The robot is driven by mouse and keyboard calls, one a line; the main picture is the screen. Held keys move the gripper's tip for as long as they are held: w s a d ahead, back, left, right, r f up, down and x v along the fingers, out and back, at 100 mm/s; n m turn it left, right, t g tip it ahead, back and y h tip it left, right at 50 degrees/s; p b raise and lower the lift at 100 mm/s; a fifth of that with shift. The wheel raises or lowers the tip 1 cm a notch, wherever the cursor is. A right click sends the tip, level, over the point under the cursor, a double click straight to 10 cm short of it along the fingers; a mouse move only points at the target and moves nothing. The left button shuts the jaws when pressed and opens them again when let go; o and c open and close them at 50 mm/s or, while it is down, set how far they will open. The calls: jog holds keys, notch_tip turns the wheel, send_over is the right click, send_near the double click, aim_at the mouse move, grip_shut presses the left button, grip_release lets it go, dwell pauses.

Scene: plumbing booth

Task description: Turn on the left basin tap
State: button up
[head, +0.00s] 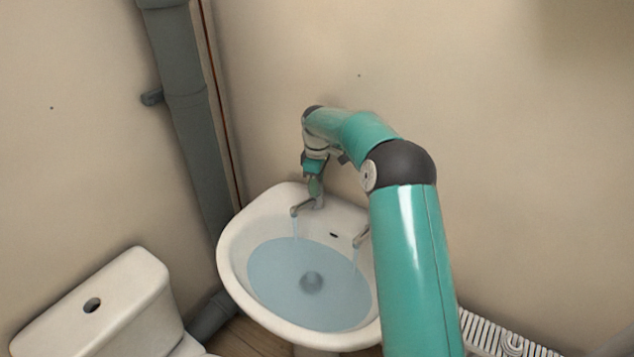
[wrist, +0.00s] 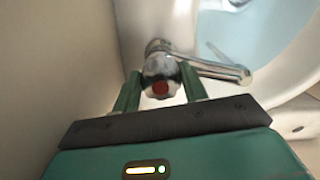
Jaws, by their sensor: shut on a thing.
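The left basin tap (head: 303,208) is chrome and stands on the back rim of the white basin (head: 234,262). A thin stream of water runs from its spout. In the wrist view the tap's round handle (wrist: 161,76) has a red dot on top, and its spout (wrist: 222,71) points right over the basin. My gripper (head: 316,188) reaches down onto this tap from above. In the wrist view my gripper (wrist: 160,88) has a green finger on each side of the handle and is shut on it.
The right tap (head: 361,237) also runs, partly hidden by my arm. Water (head: 285,270) stands in the basin. A grey pipe (head: 185,110) rises at the wall corner. A toilet cistern (head: 95,305) stands left and a white radiator (head: 500,340) lower right.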

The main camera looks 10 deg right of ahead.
jog(key=o, duration=1)
notch_tip(320, 180, up, 14)
jog(key=shift+f, duration=0.1)
